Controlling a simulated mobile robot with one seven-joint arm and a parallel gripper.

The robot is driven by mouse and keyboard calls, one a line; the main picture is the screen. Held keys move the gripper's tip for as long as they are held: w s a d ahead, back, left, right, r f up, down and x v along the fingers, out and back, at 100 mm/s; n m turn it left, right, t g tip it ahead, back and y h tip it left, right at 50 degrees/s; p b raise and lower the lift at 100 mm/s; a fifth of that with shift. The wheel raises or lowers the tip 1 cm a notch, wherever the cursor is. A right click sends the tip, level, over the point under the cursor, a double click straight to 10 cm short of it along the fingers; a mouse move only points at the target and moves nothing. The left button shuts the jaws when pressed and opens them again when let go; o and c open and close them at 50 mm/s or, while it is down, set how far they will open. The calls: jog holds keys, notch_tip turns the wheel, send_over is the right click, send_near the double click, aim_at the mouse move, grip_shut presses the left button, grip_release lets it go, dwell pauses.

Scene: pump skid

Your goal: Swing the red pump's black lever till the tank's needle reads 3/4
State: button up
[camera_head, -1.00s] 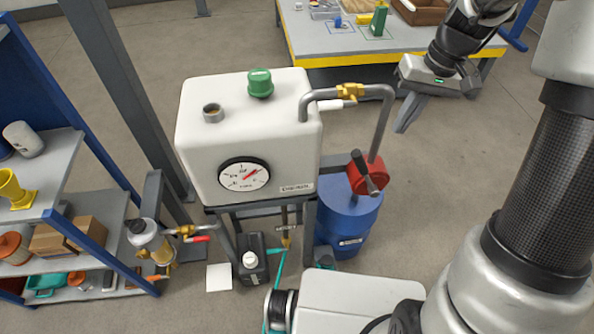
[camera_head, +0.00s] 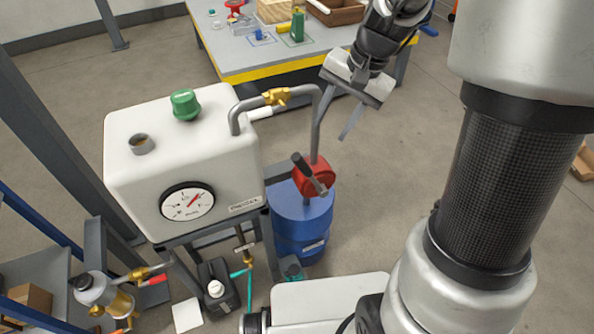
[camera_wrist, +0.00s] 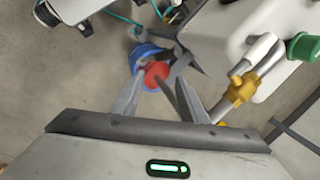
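The red pump (camera_head: 314,178) sits on top of a blue drum (camera_head: 302,222). Its black lever (camera_head: 309,173) slants across its front, upper end to the left. The white diesel tank (camera_head: 170,138) stands left of it. Its round gauge (camera_head: 187,203) has a red needle pointing up and right; the marks are too small to read surely. My gripper (camera_wrist: 160,92) is open and empty, above and to the right of the pump in the head view. In the wrist view, the red pump (camera_wrist: 156,75) shows beyond and between the spread fingers, apart from them.
A workbench (camera_head: 240,75) stands behind. A red-handled valve (camera_head: 152,280) is at lower left. The floor right of the drum is clear.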

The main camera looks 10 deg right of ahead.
aim_at(306, 163)
jog(key=a+f+m+b, duration=0.2)
jog(key=f+m, duration=0.2)
jog(key=f, duration=0.1)
jog(key=w+a+f+m+t+b, duration=0.1)
jog(key=a+f+m+b, duration=0.1)
jog(key=f+m+b, duration=0.1)
jog(key=w+a+f+m+t+y+b, duration=0.1)
jog(key=a+f+m+b, duration=0.1)
jog(key=f+m, duration=0.4)
notch_tip(306, 163, down, 2)
jog(key=shift+a+b, duration=0.1)
jog(key=shift+b, duration=0.6)
grip_shut()
